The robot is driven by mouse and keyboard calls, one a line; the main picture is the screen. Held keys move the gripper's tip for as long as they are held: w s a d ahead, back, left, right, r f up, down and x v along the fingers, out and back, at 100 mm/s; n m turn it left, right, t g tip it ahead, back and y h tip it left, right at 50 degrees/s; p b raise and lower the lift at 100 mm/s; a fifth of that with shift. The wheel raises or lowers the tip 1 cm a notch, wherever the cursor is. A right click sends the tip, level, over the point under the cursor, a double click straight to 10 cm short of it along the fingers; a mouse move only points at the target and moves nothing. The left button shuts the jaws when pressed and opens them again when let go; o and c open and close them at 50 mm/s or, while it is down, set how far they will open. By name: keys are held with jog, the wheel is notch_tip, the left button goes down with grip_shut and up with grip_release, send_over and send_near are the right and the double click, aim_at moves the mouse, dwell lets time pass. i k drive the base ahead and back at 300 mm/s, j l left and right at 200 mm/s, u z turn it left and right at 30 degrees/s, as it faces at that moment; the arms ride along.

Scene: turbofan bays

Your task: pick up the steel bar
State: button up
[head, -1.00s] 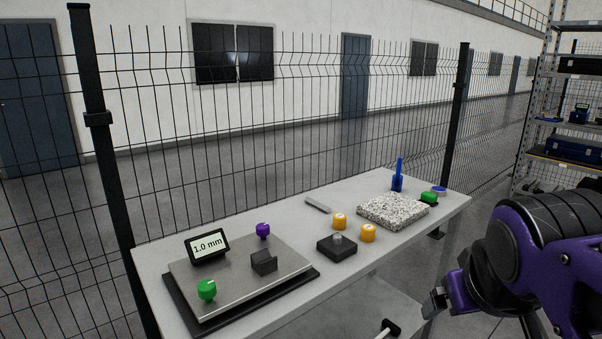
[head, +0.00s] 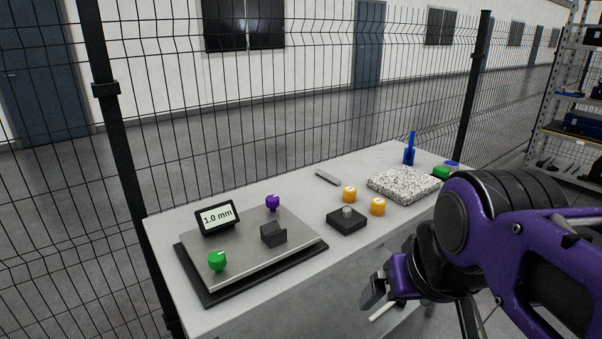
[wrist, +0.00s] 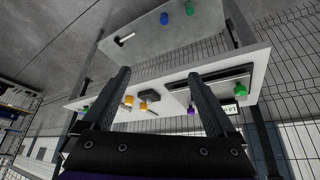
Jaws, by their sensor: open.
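The steel bar (head: 327,177) is a small flat grey bar lying on the table top (head: 190,307), near its back edge, behind the yellow knobs. It seems to show only as a thin sliver in the wrist view (wrist: 152,112). My gripper (head: 373,293) is at the table's front side, low and well apart from the bar. In the wrist view my gripper (wrist: 160,75) shows two dark fingers spread apart with nothing between them.
A plate with a 1.0 mm display (head: 217,217), green and purple knobs and a dark block stands left. A black block (head: 347,221), two yellow knobs (head: 378,206) and a speckled slab (head: 404,185) are right. A blue bottle (head: 409,153) stands behind. Wire fence lies beyond.

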aim_at(329, 178)
jog(key=i+l+u, duration=0.35)
jog(key=l, duration=0.35)
jog(key=i+l+u, duration=0.35)
jog(key=l, duration=0.4)
